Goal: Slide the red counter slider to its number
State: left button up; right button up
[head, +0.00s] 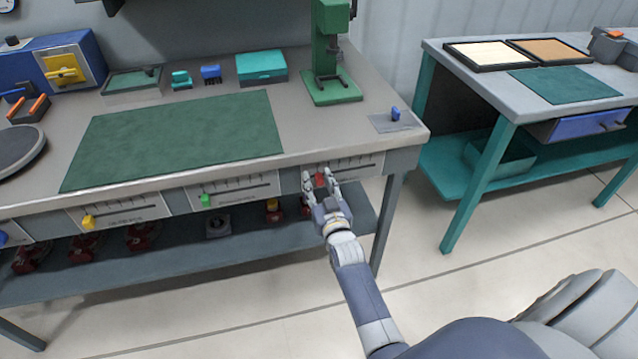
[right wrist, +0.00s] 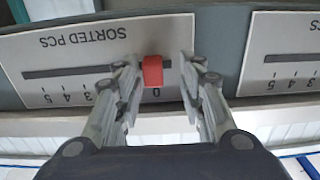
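The red counter slider (right wrist: 152,72) sits on the slot of a pale scale plate (right wrist: 60,50) marked "SORTED PCS", upside down in the right wrist view. It stands close to the 0 mark. In the head view the red slider (head: 319,180) is on the rightmost plate (head: 357,166) of the bench's front edge. My right gripper (head: 320,177) is open at that plate, one finger on each side of the slider. In the right wrist view the gripper (right wrist: 158,66) shows gaps between fingers and slider. My left gripper is not in view.
More front plates carry a green slider (head: 206,200), a yellow slider (head: 89,222) and a blue slider (head: 3,238). Another scale plate (right wrist: 282,50) lies beside mine. A lower shelf (head: 250,238) holds red parts.

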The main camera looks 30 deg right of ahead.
jog(key=shift+s, duration=0.1)
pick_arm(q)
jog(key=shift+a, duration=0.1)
pick_arm(e)
jog(key=v, duration=1.2)
jog(key=shift+a, duration=0.1)
jog(key=s+a+f+n+g+y, duration=0.1)
jog(key=s+a+f+g, duration=0.25)
jog(key=f, duration=0.65)
jog(key=s+a+f+n+g+y+p, duration=0.1)
jog(key=s+a+f+g+y, duration=0.3)
jog(key=f, duration=0.6)
jog(key=s+a+f+n+g+h, duration=0.15)
jog(key=s+f, duration=0.35)
jog(key=f, duration=0.5)
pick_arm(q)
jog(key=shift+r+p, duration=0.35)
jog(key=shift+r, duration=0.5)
pick_arm(e)
jog(key=s+d+f+g, duration=0.1)
jog(key=s+f, duration=0.4)
jog(key=s, duration=0.5)
jog(key=s+d+f+n+g, duration=0.1)
jog(key=s+f+g, duration=0.3)
jog(key=s, duration=0.6)
jog(key=s+d+f+g, duration=0.2)
jog(key=s+f, duration=0.5)
jog(key=s, duration=0.3)
jog(key=shift+g, duration=0.3)
